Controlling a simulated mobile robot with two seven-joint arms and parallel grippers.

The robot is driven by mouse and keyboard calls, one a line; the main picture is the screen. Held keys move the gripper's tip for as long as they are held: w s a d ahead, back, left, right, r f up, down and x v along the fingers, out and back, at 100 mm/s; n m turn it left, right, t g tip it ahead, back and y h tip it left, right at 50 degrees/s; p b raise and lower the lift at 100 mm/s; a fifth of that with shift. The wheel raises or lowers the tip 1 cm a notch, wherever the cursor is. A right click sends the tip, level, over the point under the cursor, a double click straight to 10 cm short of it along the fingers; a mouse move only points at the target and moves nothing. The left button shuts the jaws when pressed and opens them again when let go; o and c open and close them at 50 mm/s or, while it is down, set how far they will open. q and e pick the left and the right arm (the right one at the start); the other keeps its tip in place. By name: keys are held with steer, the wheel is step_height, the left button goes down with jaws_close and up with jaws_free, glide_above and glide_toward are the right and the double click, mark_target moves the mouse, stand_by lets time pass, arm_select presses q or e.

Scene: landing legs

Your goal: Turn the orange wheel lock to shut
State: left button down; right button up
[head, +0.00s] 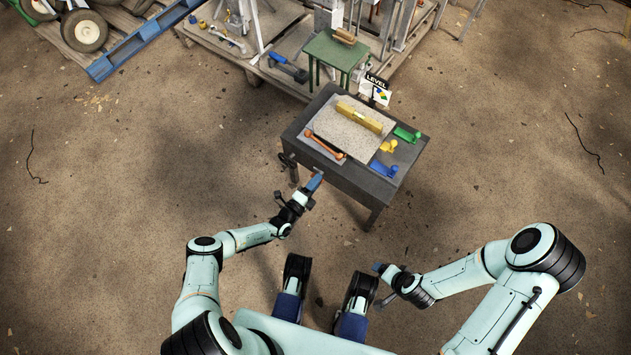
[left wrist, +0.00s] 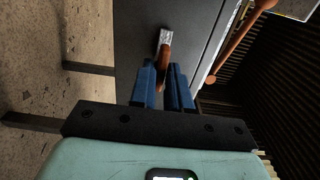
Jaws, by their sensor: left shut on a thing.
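The orange wheel lock (left wrist: 160,70) shows in the left wrist view as a short orange-brown lever below a small metal plate (left wrist: 165,37) on the dark side of the table. My left gripper (head: 315,182), with blue fingers, is at the table's near left side in the head view. In the left wrist view its fingers (left wrist: 167,85) are closed around the lever, hiding part of it. In the head view the lock is not clearly visible. My right gripper (head: 380,268) is low in the head view, away from the table; its jaw opening cannot be made out.
The dark table (head: 360,185) bears a speckled slab (head: 340,128) with a yellow level (head: 360,117). An orange bar (head: 325,145), a green piece (head: 407,135) and a blue piece (head: 384,169) lie around it. A green stool (head: 336,50) and loaded pallets are behind. Floor in front is open.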

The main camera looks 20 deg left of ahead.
arm_select(q)
steer(key=shift+a+f, duration=0.1)
stand_by(0.3)
steer(key=c, duration=1.2)
jaws_free()
steer(key=shift+s, duration=0.1)
steer(key=p+v, duration=0.2)
steer(key=v, duration=1.1)
steer(key=shift+p, duration=0.3)
arm_select(e)
steer(key=shift+g+y, duration=0.4)
steer(key=shift+g, duration=0.3)
steer(key=s+r, duration=0.1)
steer(key=s+a+r, duration=0.2)
steer(key=s, duration=0.1)
steer(key=shift+s, duration=0.1)
arm_select(q)
steer(key=shift+s+r, duration=0.1)
steer(key=shift+r, duration=0.1)
